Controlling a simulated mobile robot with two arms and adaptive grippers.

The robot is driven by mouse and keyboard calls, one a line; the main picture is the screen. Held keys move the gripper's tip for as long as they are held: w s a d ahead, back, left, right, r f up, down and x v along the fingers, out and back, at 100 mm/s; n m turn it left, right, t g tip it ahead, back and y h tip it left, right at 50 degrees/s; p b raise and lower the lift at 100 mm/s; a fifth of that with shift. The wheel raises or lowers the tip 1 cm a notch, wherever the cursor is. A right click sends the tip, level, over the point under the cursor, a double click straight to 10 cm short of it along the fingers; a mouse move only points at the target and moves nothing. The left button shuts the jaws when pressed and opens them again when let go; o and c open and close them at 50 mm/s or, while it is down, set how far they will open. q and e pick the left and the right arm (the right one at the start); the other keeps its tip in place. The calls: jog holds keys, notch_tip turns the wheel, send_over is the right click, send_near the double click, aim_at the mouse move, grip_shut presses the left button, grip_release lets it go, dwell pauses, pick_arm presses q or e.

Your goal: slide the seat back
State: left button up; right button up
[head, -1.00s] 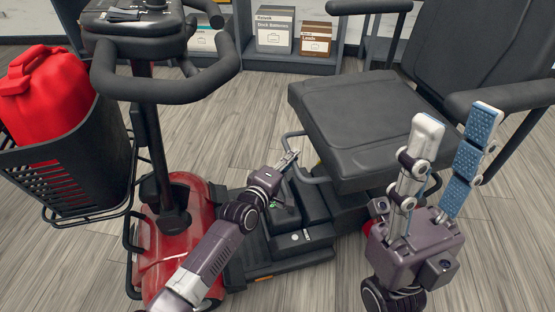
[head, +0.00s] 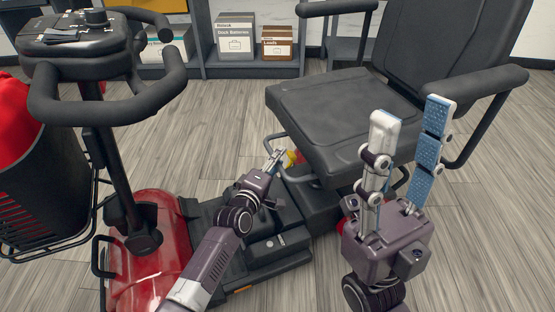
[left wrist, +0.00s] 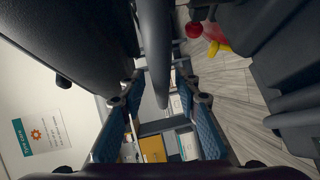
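The scooter's black seat (head: 340,108) is at the right centre of the head view, with its backrest (head: 455,45) and armrests. A grey bar (head: 312,183) loops out under the seat's front edge. My left gripper (head: 277,157) is at this bar, low in front of the seat. In the left wrist view a dark bar (left wrist: 154,40) runs between my left gripper's two blue-padded fingers (left wrist: 165,115), which stand apart with gaps beside it. My right gripper (head: 410,130) points up in front of the seat's right side, fingers apart and empty.
A shelf (head: 255,68) with boxes is behind; floor between is clear.

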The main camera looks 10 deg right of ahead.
pick_arm(q)
jog(key=shift+s+a, duration=0.35)
jog(key=shift+s, duration=0.1)
jog(key=v, duration=1.1)
jog(key=shift+r, duration=0.1)
